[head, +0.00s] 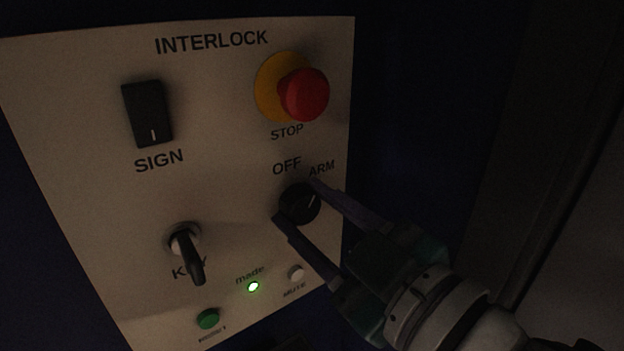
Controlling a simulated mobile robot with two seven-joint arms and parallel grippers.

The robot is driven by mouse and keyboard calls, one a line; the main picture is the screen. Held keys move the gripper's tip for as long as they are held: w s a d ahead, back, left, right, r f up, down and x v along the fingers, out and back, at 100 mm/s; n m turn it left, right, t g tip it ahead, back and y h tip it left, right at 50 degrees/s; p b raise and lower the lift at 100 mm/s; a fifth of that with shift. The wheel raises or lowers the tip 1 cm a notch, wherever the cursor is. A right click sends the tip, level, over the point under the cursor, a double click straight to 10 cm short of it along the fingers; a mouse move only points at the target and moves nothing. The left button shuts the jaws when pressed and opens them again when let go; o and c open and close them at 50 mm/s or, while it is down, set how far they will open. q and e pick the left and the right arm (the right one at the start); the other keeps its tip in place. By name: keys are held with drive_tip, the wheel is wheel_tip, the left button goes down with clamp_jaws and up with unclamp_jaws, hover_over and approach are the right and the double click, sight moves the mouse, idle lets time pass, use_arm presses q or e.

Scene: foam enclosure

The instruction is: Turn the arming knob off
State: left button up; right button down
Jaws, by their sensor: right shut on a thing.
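The arming knob (300,205) is a round black knob on the lower right of the interlock panel, under the labels OFF and ARM. Its pale pointer line tilts up and to the right, toward ARM. My right gripper (296,200) comes in from the lower right, with one finger on each side of the knob, and is shut on it. The fingers cover parts of the knob's edge. My left gripper is not in view.
The pale panel (215,190) also bears a red STOP button (304,95) above the knob, a black SIGN rocker switch (147,113), a key (190,257), a green button (208,319), a lit green lamp (253,287) and a MUTE button (296,272). The surroundings are dark.

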drive_tip(key=n, duration=0.5)
drive_tip(key=shift+n, duration=0.4)
drive_tip(key=shift+r, duration=0.1)
idle(0.3)
drive_tip(key=shift+c, duration=1.9)
unclamp_jaws()
drive_tip(key=v, duration=1)
drive_tip(key=shift+b, duration=0.4)
drive_tip(key=shift+w, duration=0.1)
